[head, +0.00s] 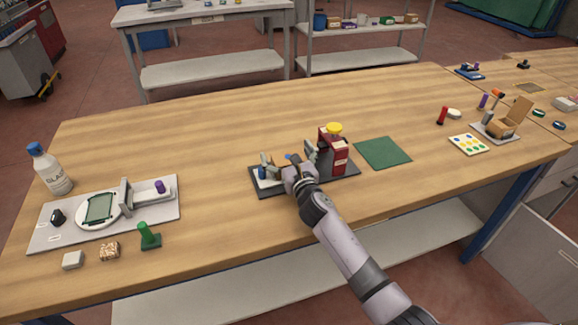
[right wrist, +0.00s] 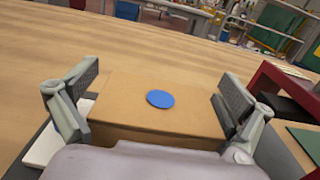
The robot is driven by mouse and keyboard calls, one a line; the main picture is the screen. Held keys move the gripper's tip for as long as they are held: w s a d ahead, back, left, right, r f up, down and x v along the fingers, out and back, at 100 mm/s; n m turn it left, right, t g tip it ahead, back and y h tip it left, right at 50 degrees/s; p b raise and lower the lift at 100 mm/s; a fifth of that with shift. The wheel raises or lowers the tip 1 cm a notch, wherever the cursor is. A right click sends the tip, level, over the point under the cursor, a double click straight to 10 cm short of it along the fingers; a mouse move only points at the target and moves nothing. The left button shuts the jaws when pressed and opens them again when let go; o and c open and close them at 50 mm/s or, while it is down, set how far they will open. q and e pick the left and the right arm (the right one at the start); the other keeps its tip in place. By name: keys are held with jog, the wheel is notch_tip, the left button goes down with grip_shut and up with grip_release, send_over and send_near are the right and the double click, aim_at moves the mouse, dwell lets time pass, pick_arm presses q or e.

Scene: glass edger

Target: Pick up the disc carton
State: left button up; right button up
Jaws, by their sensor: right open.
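The disc carton (right wrist: 130,118) is a brown cardboard box with a blue round mark on top, seen in the right wrist view. My right gripper (right wrist: 160,92) is open, with one finger on each side of the carton. A gap shows beside the fingers, and I cannot tell whether either touches the carton. In the head view my right gripper (head: 287,160) is over the dark tray (head: 335,176) and hides most of the carton. My left gripper is not in view.
A red machine (head: 336,152) with a yellow top stands right of my gripper, close to it. A green mat (head: 382,152) lies further right. A grey board (head: 60,237) with a white plate and a bottle (head: 52,170) are at the left. The table between is clear.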

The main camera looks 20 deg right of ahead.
jog(key=shift+c, duration=0.4)
jog(key=c, duration=0.9)
jog(key=shift+r, duration=0.1)
